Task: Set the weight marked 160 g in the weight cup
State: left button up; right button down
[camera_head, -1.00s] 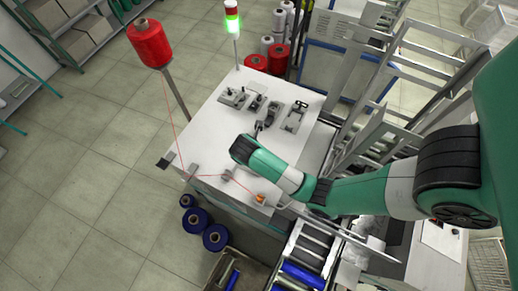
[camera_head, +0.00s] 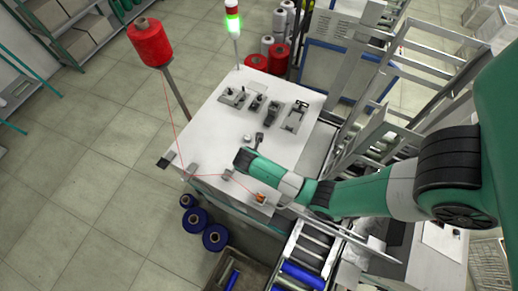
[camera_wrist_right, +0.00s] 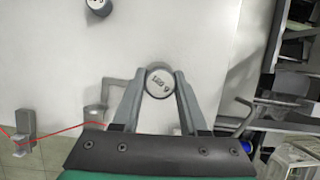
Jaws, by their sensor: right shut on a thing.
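My right gripper (camera_wrist_right: 160,78) is shut on a round pale grey weight (camera_wrist_right: 159,82). The mark on its top ends in "0 g", but the middle digit is too blurred to read surely. A second weight (camera_wrist_right: 98,4) stands up and to the left in the wrist view, partly cut off. A grey bracket with a round, cup-like part (camera_wrist_right: 96,113) is left of the fingers; I cannot tell if it is the weight cup. My left gripper is not in view.
A red thread runs from the red spool (camera_head: 150,43) through thread guides (camera_head: 228,174) to an orange part (camera_head: 261,198) at the table's near edge. Several fixtures (camera_head: 264,101) stand on the table's far side. A roller conveyor (camera_head: 305,250) lies below right.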

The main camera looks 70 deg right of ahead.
jog(key=shift+f+b, duration=0.8)
jog(key=shift+f, duration=0.6)
jog(key=shift+c, duration=1.8)
grip_release()
jog(key=p+v, duration=0.2)
jog(key=v, duration=0.9)
jog(key=shift+r, duration=0.3)
jog(key=shift+a, duration=0.1)
